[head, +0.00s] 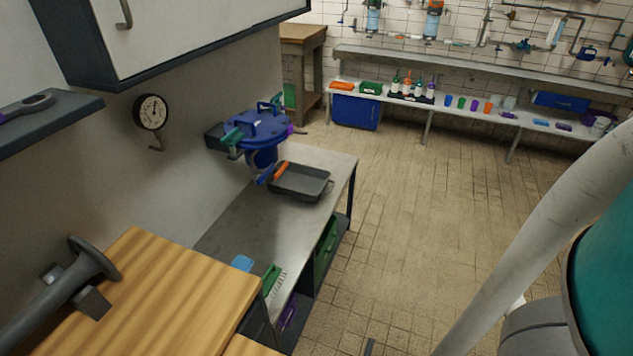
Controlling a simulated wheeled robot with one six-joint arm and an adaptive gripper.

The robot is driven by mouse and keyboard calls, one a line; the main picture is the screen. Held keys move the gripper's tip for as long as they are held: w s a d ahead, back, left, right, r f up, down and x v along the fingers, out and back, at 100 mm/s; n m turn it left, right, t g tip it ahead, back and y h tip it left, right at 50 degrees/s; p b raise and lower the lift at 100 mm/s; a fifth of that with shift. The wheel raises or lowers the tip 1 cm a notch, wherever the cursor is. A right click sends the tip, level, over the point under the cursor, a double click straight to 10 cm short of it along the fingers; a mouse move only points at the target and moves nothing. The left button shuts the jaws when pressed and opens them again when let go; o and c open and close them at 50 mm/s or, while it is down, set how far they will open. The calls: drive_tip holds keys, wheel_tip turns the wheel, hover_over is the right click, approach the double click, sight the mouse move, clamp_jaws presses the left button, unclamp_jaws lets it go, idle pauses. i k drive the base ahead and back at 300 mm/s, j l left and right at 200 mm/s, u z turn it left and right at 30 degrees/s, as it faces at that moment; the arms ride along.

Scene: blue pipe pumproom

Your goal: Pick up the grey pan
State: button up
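The grey pan (303,186) is a shallow, dark grey rectangular pan. It sits on the far part of the metal bench (240,218), near its right edge. A tool with an orange and blue handle (275,174) lies at the pan's left side, and I cannot tell whether it rests in the pan or beside it. My gripper is out of view; only pale and teal parts of my arm show at the right.
A blue round device with green handles (258,130) stands close behind the pan. A wooden worktop (150,290) with a grey pipe-like object (72,285) is in the near left. A white cabinet (180,30) overhangs the bench. The tiled floor (420,210) right of the bench is clear.

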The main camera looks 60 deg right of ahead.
sight(301, 181)
drive_tip(key=k+l+z, duration=0.1)
drive_tip(key=z, duration=0.35)
drive_tip(key=j+z, duration=0.1)
drive_tip(key=z, duration=0.25)
drive_tip(key=j+z, duration=0.1)
drive_tip(key=z, duration=0.25)
drive_tip(key=i+l+u, duration=0.1)
drive_tip(key=l, duration=0.25)
drive_tip(key=i+l+u, duration=0.15)
drive_tip(key=i+l, duration=0.15)
drive_tip(key=i+l+u, duration=0.1)
drive_tip(key=l, duration=0.3)
drive_tip(key=i+l+u, duration=0.15)
drive_tip(key=l, duration=0.25)
drive_tip(key=i+l+u, duration=0.1)
drive_tip(key=l, duration=0.3)
drive_tip(key=i+l+u, duration=0.15)
drive_tip(key=l, duration=0.25)
drive_tip(key=i+l+u, duration=0.1)
drive_tip(key=l, duration=0.35)
drive_tip(key=i+l, duration=0.2)
drive_tip(key=i, duration=0.3)
drive_tip(key=u, duration=0.05)
